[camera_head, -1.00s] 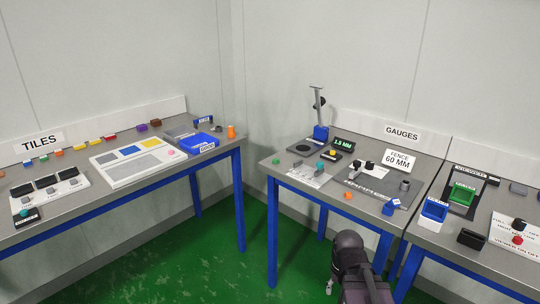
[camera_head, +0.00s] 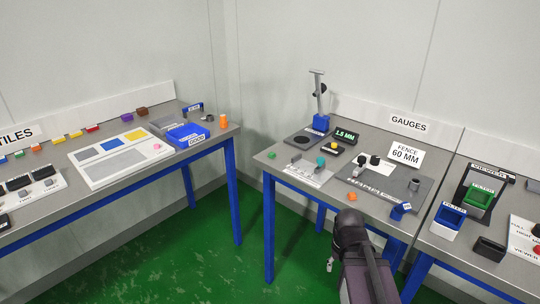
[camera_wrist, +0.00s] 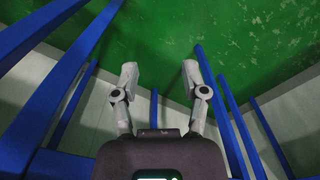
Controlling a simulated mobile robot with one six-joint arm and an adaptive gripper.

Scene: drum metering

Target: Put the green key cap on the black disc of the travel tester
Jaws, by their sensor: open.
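A small green cap (camera_head: 271,155) lies on the left end of the gauges table, near its front left corner. Behind it, towards the back, a dark plate carries a round black disc (camera_head: 302,140); nothing is seen on the disc. A blue-based stand (camera_head: 321,122) with an upright post rises just behind the plate, and a display (camera_head: 345,135) reading 1.5 MM stands to the right. My gripper (camera_wrist: 159,78) is open and empty in the wrist view, with green floor beyond its fingers. In the head view it hangs low in front of the table, mostly hidden by my arm.
A light fixture plate (camera_head: 309,171) with a teal piece (camera_head: 321,161) lies close to the green cap. An orange piece (camera_head: 352,196) is near the front edge. A grey fence plate (camera_head: 385,184) fills the table's middle. The tiles table (camera_head: 213,145) stands left across a floor gap.

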